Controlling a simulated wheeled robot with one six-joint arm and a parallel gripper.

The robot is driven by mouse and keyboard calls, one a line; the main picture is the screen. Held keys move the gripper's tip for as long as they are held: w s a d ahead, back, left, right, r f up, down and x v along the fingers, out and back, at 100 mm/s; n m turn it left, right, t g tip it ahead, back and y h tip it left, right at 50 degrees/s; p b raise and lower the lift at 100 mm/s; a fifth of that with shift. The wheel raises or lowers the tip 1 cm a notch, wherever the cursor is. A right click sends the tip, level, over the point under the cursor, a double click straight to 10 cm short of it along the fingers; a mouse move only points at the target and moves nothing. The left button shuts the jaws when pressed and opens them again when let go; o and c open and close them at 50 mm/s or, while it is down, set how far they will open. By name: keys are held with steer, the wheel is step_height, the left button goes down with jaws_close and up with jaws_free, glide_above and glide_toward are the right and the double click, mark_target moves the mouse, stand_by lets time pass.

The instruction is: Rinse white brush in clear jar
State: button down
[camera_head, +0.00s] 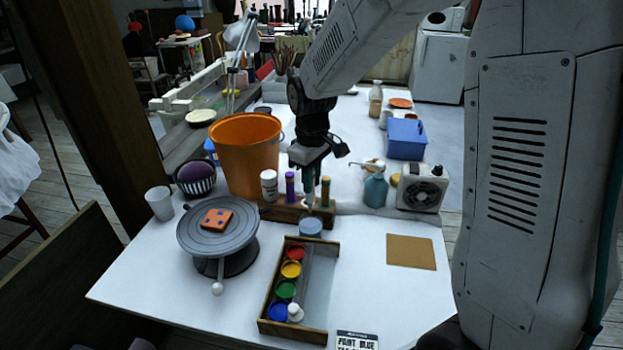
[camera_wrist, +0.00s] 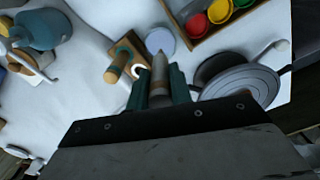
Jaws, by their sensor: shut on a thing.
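My gripper (camera_head: 311,178) is shut on the white brush (camera_wrist: 159,80), a pale grey upright handle with a brown band. In the head view the brush (camera_head: 310,197) hangs point down just by the wooden brush holder (camera_head: 283,213). The clear jar (camera_head: 311,226), a small bluish cylinder, stands on the table just in front of the holder. In the wrist view the jar (camera_wrist: 160,40) shows just beyond the brush's far end. The brush's tip appears apart from the jar, but its height is hard to tell.
The holder carries a purple-handled brush (camera_head: 290,188) and a tan-handled one (camera_head: 325,191). An orange bucket (camera_head: 246,150) stands behind left. A paint box (camera_head: 304,260) lies in front, a turntable (camera_head: 217,228) left, a blue spray bottle (camera_head: 375,190) right.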

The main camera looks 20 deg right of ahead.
steer(key=shift+r, duration=1.5)
